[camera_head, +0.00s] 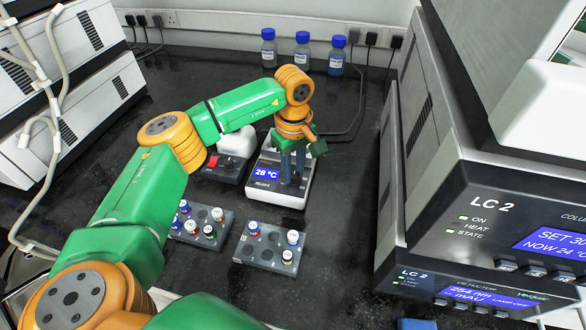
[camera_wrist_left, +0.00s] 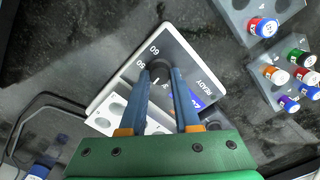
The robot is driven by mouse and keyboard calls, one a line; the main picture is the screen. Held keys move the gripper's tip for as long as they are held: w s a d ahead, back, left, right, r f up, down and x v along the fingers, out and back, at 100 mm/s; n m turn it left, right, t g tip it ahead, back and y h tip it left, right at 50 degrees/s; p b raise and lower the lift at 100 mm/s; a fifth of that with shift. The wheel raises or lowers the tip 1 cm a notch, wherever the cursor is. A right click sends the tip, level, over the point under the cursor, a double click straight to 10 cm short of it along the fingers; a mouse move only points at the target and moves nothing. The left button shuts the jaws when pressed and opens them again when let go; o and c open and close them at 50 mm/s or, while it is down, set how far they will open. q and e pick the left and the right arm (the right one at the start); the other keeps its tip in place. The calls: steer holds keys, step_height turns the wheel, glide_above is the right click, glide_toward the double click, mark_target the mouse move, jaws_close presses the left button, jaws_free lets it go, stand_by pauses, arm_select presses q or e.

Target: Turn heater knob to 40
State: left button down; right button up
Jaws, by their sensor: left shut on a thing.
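The heater (camera_head: 292,197) is a white block on the black bench with a blue display (camera_head: 266,174) reading 28 °C. In the left wrist view, the heater (camera_wrist_left: 190,50) has a grey face with printed numbers, one of them 60, and the word READY. My left gripper (camera_head: 292,178) reaches down onto the heater's front. Its two blue fingers (camera_wrist_left: 161,75) are shut on the dark round knob (camera_wrist_left: 159,70), one on each side. The fingers partly hide the knob and the display, and I cannot read the knob's setting. My right gripper is not in view.
Two grey vial racks (camera_head: 271,257) (camera_head: 196,239) stand in front of the heater. A small device with a red switch (camera_head: 213,162) is at its left. Blue-capped bottles (camera_head: 302,50) stand at the back. Tall instruments (camera_head: 470,215) flank the bench on the right.

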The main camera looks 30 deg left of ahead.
mark_target(294, 174)
arm_select(q)
steer(key=shift+m, duration=0.6)
steer(key=c, duration=0.6)
jaws_free()
steer(key=shift+d, duration=0.1)
step_height(294, 174, up, 7)
steer(key=shift+r, duration=0.1)
